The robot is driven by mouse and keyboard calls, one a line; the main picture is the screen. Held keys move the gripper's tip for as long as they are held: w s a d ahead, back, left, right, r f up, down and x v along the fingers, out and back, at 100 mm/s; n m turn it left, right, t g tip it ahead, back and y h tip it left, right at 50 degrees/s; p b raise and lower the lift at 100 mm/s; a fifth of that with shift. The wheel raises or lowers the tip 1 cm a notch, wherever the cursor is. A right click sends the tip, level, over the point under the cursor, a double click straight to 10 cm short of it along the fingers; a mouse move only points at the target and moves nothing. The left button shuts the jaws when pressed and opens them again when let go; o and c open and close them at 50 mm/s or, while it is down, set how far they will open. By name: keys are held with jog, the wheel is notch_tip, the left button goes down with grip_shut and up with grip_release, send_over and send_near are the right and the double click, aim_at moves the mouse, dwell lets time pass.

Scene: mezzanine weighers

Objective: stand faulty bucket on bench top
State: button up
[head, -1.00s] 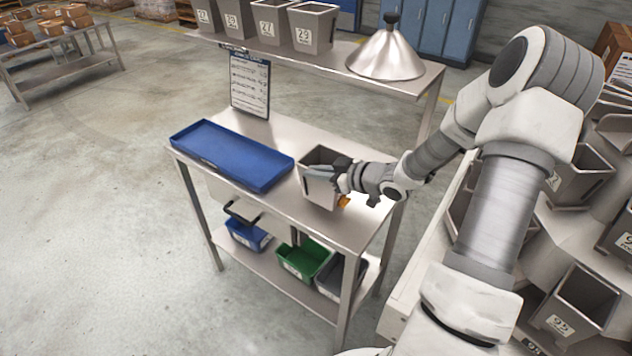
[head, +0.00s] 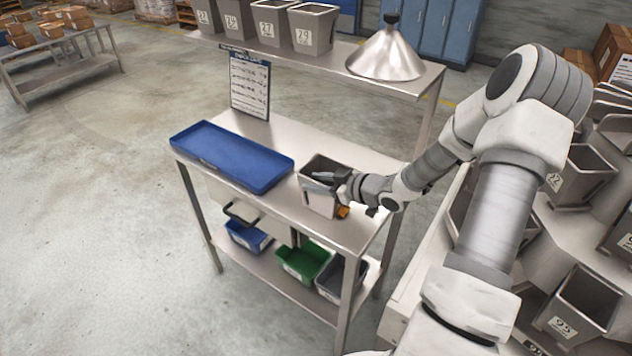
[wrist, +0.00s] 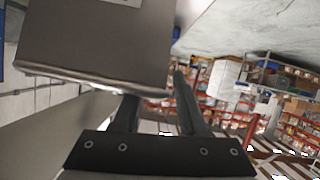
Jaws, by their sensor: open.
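A grey metal bucket (head: 318,198) stands upright on the steel bench top (head: 283,208), to the right of the blue tray. An orange patch (head: 343,212) shows at its lower right. My gripper (head: 322,178) is open at the bucket's upper right side, its fingers near the rim. In the wrist view the bucket (wrist: 95,45) fills the upper left, and the two fingers of my gripper (wrist: 153,90) are spread apart beside its edge. Whether a finger still touches the bucket cannot be told.
A blue tray (head: 205,138) covers the bench's left part. The raised shelf (head: 335,66) holds several numbered buckets and a metal cone (head: 387,55). Coloured bins, one green (head: 303,262), sit below. A rack of buckets (head: 580,300) stands at right.

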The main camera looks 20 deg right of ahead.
jog(key=shift+r, duration=0.25)
jog(key=p+v, duration=0.1)
jog(key=v, duration=1.1)
